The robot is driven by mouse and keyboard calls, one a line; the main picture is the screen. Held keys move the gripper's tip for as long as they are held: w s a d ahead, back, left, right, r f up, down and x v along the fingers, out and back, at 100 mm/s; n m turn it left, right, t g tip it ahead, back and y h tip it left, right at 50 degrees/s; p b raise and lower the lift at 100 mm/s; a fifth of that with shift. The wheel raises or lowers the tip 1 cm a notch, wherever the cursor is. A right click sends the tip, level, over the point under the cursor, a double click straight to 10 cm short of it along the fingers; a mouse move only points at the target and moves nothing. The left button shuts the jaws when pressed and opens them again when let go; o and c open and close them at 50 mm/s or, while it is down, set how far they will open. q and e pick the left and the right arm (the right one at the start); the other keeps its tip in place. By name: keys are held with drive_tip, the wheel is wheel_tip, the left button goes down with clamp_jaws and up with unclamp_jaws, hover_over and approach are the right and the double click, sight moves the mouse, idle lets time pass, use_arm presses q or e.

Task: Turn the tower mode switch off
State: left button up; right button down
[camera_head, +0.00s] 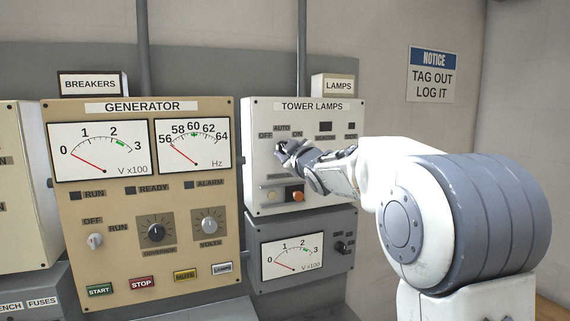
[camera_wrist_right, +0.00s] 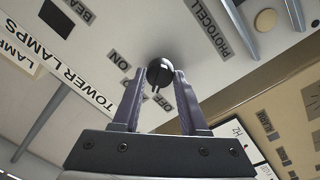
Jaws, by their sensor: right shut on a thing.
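The tower mode switch sits on the cream TOWER LAMPS panel (camera_head: 262,165), under the labels OFF, AUTO and ON. In the right wrist view it is a dark round knob (camera_wrist_right: 159,68) between the two fingers, with ON to its left and OFF to its lower right. My right gripper (camera_head: 285,151) is at the panel face and shut on this knob; in the wrist view its fingers (camera_wrist_right: 160,88) stand on either side of it. The fingers hide most of the knob in the head view, and I cannot tell which label it points to. My left gripper is in neither view.
An orange lit button (camera_head: 297,195) sits low on the same panel, below my right gripper. The tan GENERATOR panel (camera_head: 130,240) with two gauges is to the left. A grey meter box (camera_head: 285,232) is below. A notice sign (camera_head: 431,75) hangs on the wall.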

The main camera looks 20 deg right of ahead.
drive_tip(key=shift+f+n+b, duration=0.1)
drive_tip(key=shift+n+b, duration=1.05)
drive_tip(key=shift+n, duration=0.85)
drive_tip(key=shift+c, duration=2.2)
unclamp_jaws()
drive_tip(key=shift+s, duration=0.15)
drive_tip(key=s+b, duration=0.1)
drive_tip(key=s, duration=0.9)
drive_tip(key=shift+f+b, duration=0.25)
drive_tip(key=shift+b, duration=0.15)
